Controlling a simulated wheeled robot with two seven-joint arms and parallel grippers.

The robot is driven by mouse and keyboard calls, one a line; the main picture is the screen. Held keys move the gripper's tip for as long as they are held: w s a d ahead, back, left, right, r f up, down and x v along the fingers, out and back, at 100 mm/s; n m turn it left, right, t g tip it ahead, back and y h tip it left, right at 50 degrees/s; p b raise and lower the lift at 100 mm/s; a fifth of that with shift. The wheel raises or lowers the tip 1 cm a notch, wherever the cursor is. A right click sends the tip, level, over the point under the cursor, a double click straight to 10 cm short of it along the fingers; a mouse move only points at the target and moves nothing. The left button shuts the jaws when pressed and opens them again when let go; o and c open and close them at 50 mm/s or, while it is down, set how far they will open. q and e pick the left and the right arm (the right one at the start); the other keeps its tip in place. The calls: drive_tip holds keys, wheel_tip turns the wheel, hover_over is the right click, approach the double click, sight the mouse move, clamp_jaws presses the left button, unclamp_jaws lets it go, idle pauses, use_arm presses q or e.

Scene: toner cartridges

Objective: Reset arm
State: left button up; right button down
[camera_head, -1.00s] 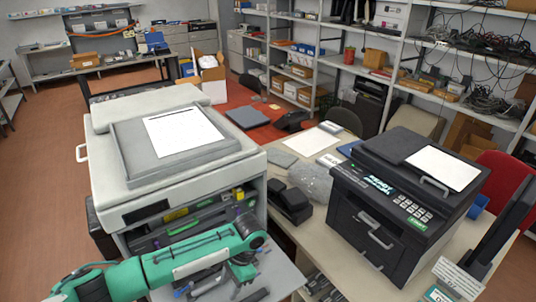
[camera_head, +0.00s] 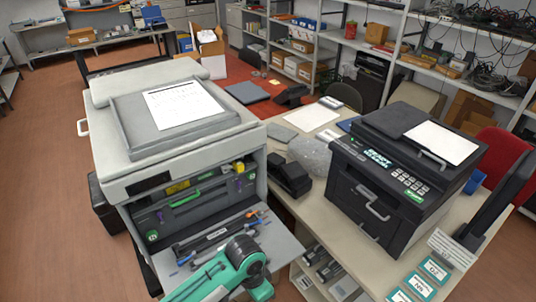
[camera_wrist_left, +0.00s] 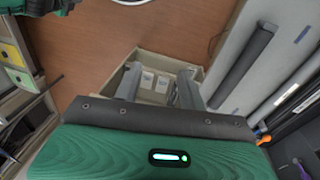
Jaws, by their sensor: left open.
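My left arm (camera_head: 235,270), green, comes in at the bottom of the head view and crosses the front of the open tray (camera_head: 285,250) of the large printer (camera_head: 185,125). Its gripper is not visible there. In the left wrist view my left gripper (camera_wrist_left: 158,90) has two grey fingers apart with nothing between them. A dark toner cartridge (camera_head: 215,238) lies on the open tray beside thin coloured-end parts. A dark bar (camera_wrist_left: 243,68) lies on a grey panel at the right of the wrist view. My right gripper is not in view.
Beyond my left fingers, an open box (camera_wrist_left: 150,70) with pale items stands on the brown floor. A black printer (camera_head: 400,185) stands on the table (camera_head: 305,210). Cartridges (camera_head: 325,265) sit on shelves below it. Green labelled cards (camera_head: 420,285) are at lower right. Floor at left is clear.

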use_arm(q)
drive_tip(key=s+a+r+n+t+y, duration=0.15)
drive_tip(key=s+a+n, duration=0.25)
drive_tip(key=s+a, duration=0.45)
drive_tip(key=s+a+r+n+t, duration=0.3)
drive_tip(key=s+a+n, duration=0.25)
drive_tip(key=a, duration=0.65)
wheel_tip(320, 180, down, 36)
drive_tip(key=f+m+g+b, duration=0.1)
drive_tip(key=b, duration=0.5)
drive_tip(key=s+a+f+b, duration=0.1)
drive_tip(key=s+f+b, duration=0.2)
drive_tip(key=s+f, duration=0.7)
drive_tip(key=s+a+f+g+b, duration=0.1)
drive_tip(key=s+a+f+b, duration=0.1)
drive_tip(key=s+f, duration=0.8)
wheel_tip(320, 180, down, 7)
drive_tip(key=shift+a+r+b, duration=0.2)
drive_tip(key=shift+b, duration=0.55)
drive_tip(key=shift+g, duration=0.25)
drive_tip(key=shift+c, duration=0.5)
